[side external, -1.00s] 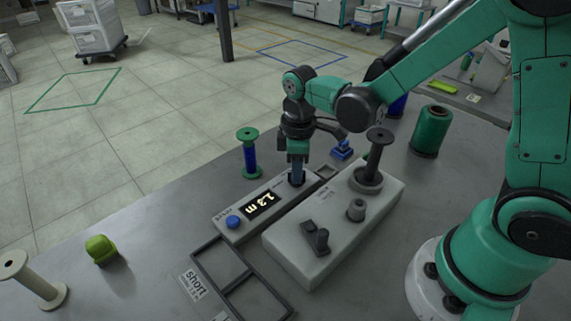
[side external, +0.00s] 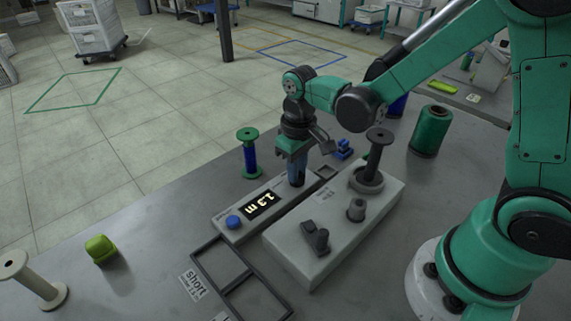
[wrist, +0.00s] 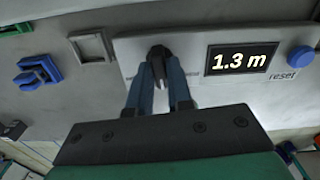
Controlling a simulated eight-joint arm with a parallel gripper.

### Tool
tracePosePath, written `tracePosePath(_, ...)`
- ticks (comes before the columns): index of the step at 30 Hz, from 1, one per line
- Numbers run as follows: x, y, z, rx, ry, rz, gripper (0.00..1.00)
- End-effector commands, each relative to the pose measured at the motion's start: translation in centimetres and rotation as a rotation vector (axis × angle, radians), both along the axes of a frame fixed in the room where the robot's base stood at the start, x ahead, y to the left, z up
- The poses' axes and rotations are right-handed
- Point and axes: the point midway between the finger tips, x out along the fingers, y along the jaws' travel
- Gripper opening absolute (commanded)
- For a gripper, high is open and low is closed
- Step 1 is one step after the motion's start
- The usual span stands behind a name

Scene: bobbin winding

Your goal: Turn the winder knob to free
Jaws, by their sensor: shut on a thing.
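My gripper (wrist: 160,88) points down at the far end of the light grey counter panel (wrist: 195,85). Its blue fingers are shut on a dark knob (wrist: 156,54) that stands on the panel. In the side view my gripper (side external: 297,182) hides most of this knob, and its pointer setting cannot be read. The panel's display (side external: 263,205) reads 1.3 m, with a blue reset button (side external: 233,222) beside it. The grey winder block (side external: 325,240) stands alongside, with a dark lever-like part (side external: 315,237) and a spindle (side external: 376,155) on top.
A blue-wound green bobbin (side external: 249,155) stands behind the panel. A blue clip-like part (side external: 343,149) and a green spool (side external: 430,131) are farther right. An empty dark tray (side external: 224,271), a green block (side external: 100,248) and a pale empty bobbin (side external: 35,283) are in front and left.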

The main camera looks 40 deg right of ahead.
Motion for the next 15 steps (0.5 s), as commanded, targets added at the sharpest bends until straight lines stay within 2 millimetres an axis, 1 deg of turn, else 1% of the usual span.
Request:
tracePosePath(6,0.0,-0.01,0.02,0.0,0.0,-0.073,0.0)
tracePosePath(15,0.0,-0.01,0.02,0.0,0.0,-0.098,0.0)
